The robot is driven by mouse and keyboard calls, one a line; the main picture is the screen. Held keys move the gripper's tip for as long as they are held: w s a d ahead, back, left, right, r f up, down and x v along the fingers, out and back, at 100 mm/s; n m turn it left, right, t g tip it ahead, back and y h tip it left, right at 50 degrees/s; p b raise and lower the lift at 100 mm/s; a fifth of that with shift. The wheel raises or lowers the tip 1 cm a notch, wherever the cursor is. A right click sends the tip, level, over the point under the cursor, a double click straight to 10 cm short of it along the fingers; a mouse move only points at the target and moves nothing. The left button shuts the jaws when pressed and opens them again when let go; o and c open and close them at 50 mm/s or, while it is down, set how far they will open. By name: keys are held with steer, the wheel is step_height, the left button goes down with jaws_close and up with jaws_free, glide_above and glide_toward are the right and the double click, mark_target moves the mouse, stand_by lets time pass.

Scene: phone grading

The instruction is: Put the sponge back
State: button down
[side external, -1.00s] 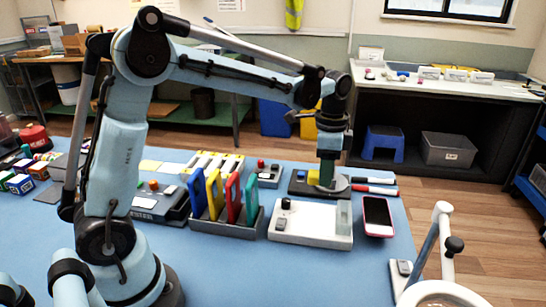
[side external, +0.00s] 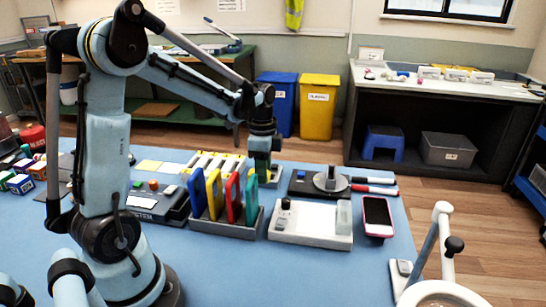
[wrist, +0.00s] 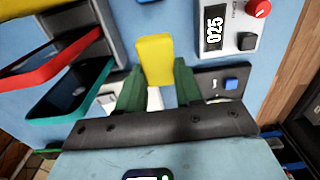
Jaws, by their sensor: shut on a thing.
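My gripper (side external: 262,172) is shut on a yellow sponge (wrist: 155,60), which stands out between the green fingers in the wrist view. In the side external view the gripper hangs just behind the green frame of the rack, and only a little yellow of the sponge (side external: 275,171) shows beside the fingers. I cannot tell whether the sponge touches anything below it.
A grey rack (side external: 222,226) holds upright blue, yellow, red and green frames close to my gripper. A box with a red knob (wrist: 235,25) reads 025. A dark plate with a round disc (side external: 330,182), a white fixture (side external: 310,232) and a phone (side external: 378,215) stand right.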

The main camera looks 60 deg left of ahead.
mark_target(264, 201)
steer(key=shift+f, duration=3.35)
steer(key=shift+f, duration=0.1)
steer(key=c, duration=0.8)
jaws_free()
steer(key=shift+o, duration=0.2)
step_height(264, 201, up, 12)
steer(key=shift+d+r, duration=0.1)
steer(key=s+d+n+t, duration=0.3)
steer(key=d+n, duration=0.1)
steer(key=d, duration=0.3)
steer(key=s+d+r+n+t, duration=0.1)
steer(key=s+d+n+t, duration=0.3)
steer(key=d, duration=0.3)
steer(key=shift+d+n, duration=0.25)
steer(key=shift+n, duration=0.25)
